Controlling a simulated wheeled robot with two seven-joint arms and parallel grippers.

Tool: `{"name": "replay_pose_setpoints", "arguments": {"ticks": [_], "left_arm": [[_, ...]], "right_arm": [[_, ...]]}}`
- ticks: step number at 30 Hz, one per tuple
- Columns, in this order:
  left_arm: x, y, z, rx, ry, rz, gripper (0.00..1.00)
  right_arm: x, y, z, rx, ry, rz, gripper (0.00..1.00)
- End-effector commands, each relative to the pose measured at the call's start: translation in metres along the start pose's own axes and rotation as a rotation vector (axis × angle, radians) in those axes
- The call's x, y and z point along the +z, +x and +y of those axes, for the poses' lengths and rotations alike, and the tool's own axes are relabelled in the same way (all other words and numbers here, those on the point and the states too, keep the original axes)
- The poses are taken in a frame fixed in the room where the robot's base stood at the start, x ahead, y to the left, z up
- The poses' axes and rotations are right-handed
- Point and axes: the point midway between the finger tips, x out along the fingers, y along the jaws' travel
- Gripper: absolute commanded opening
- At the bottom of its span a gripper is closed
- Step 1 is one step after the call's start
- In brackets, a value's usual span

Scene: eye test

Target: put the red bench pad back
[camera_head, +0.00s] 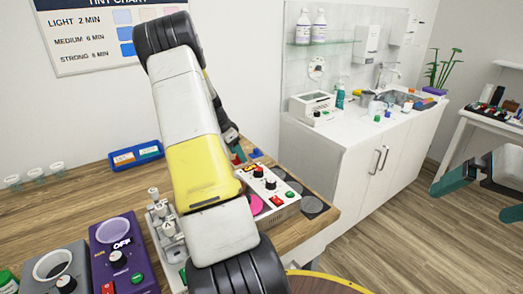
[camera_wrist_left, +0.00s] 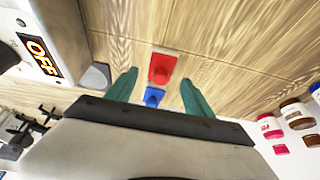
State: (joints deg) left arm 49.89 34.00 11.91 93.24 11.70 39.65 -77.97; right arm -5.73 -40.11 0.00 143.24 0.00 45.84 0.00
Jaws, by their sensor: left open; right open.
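A small square red piece (camera_wrist_left: 162,68), which I take for the red bench pad, lies on the wooden table in the left wrist view. A small blue piece (camera_wrist_left: 154,97) is next to it. My left gripper (camera_wrist_left: 159,77) is open, and both pieces appear between its teal fingers; its height above them is unclear. In the head view my left gripper (camera_head: 238,151) is mostly hidden behind its own arm, near a white control box (camera_head: 272,196). A blue piece (camera_head: 257,153) shows just beyond. My right gripper (camera_head: 481,192) is open and empty at the far right, over the floor.
A purple device (camera_head: 122,258) marked OFF, a grey device (camera_head: 60,272) and a blue tray (camera_head: 136,155) stand on the table (camera_head: 85,205). Dark grey discs (camera_head: 314,205) lie near its right edge. A white sink counter (camera_head: 345,135) stands behind.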

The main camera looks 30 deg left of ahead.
Motion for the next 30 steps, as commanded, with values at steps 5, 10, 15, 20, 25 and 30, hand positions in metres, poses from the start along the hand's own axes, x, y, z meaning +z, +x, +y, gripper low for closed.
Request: {"name": "replay_pose_setpoints", "arguments": {"ticks": [5, 10, 15, 20, 25, 30], "left_arm": [[0.0, -0.042, -0.001, -0.005, 0.0, 0.001, 0.61], [0.0, -0.075, -0.001, -0.004, -0.001, 0.001, 0.61], [0.0, -0.095, 0.0, -0.001, -0.001, 0.0, 0.61], [-0.014, -0.108, 0.013, -0.004, -0.002, -0.005, 0.61], [-0.062, -0.139, 0.077, -0.027, -0.028, -0.023, 0.61], [-0.098, -0.176, 0.168, -0.062, -0.092, -0.021, 0.61]], "right_arm": [[0.0, 0.0, 0.0, 0.0, 0.0, 0.0, 1.0], [0.0, 0.0, 0.0, 0.0, 0.0, 0.0, 1.0], [0.0, 0.0, 0.0, 0.0, 0.0, 0.0, 1.0], [0.0, 0.0, 0.0, 0.0, 0.0, 0.0, 1.0], [0.0, 0.0, 0.0, 0.0, 0.0, 0.0, 1.0], [0.0, 0.0, 0.0, 0.0, 0.0, 0.0, 1.0]]}}
